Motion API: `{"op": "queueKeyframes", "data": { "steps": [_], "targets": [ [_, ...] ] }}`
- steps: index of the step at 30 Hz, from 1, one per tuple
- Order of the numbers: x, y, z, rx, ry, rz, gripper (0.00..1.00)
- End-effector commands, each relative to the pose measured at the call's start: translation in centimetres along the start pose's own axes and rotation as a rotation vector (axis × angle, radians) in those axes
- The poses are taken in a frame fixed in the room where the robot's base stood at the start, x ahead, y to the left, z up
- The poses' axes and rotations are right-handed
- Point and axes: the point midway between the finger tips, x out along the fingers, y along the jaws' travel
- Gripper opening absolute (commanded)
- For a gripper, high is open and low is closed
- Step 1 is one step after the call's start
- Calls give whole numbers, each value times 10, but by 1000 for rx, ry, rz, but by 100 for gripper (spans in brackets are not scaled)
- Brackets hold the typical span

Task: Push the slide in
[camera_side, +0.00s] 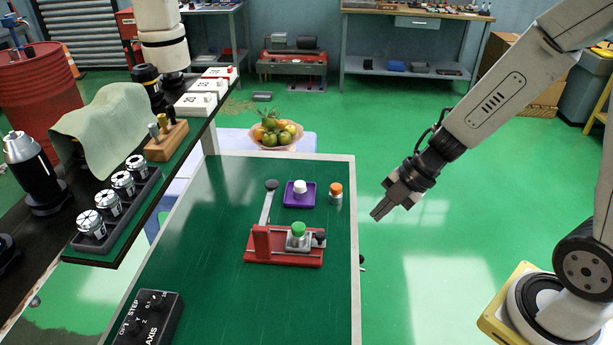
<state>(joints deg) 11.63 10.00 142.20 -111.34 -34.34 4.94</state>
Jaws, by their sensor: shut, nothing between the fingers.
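A red fixture (284,259) sits on the green top of the cart (215,262). It has an upright red block (262,242) at its left and a grey carriage (299,244) with a green round piece (298,229) on top. A dark knob (320,237) is at the carriage's right end; this seems to be the slide. A grey lever (266,207) with a black knob rises behind the red block. My gripper (377,213) is shut and empty, in the air right of the cart's edge, apart from the fixture and pointing down-left.
A purple tray (289,201) with a white piece (300,187) and an orange-capped bottle (335,199) stand just behind the fixture. A black control box (152,318) lies front left. A raised shelf with tool holders (118,213) borders the left.

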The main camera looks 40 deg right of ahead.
Motion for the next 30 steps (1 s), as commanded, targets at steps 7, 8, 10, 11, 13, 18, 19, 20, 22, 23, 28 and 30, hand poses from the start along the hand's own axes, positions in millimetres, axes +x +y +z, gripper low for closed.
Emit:
{"op": "queueKeyframes", "data": {
  "steps": [7,8,10,11,13,18,19,20,22,23,28,30],
  "targets": [
    [22,-1,0,3,0,-3,0],
    [25,-1,0,1,0,-4,0],
    [32,-1,0,1,0,-4,0],
    [35,-1,0,2,0,-4,0],
    [41,-1,0,2,-1,-5,0],
    [57,-1,0,2,-1,-3,0],
    [60,-1,0,2,-1,-4,0],
    [63,-1,0,2,-2,-4,0],
    [70,-1,0,1,-1,-4,0],
    [72,-1,0,1,-1,-3,0],
    [89,-1,0,2,-1,-4,0],
    [94,6,1,0,-2,-1,0]
  ]
}}
